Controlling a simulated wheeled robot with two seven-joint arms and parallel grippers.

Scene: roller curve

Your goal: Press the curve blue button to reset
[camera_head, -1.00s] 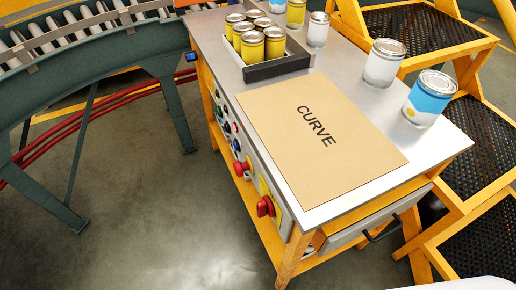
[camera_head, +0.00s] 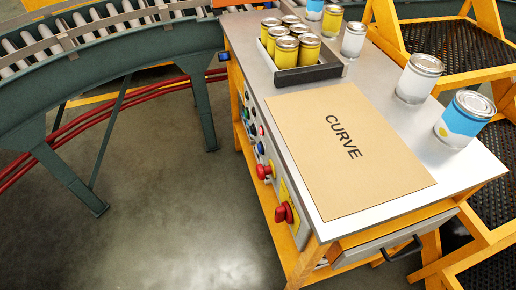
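The control panel (camera_head: 271,166) is on the left side of the metal-topped table marked CURVE. It carries a column of small round buttons, seen at a steep angle. A small blue button (camera_head: 261,148) appears on it, just above the upper red knob; it is small, and its exact outline is hard to make out. Neither of my grippers shows in the head view.
The table (camera_head: 254,57) holds a CURVE sheet (camera_head: 347,146), a tray (camera_head: 308,73) of yellow cans, and several loose cans. Red knobs (camera_head: 284,213) stick out from the panel. A roller conveyor (camera_head: 110,50) is at upper left; yellow steps (camera_head: 470,75) stand right. Floor left of the table is clear.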

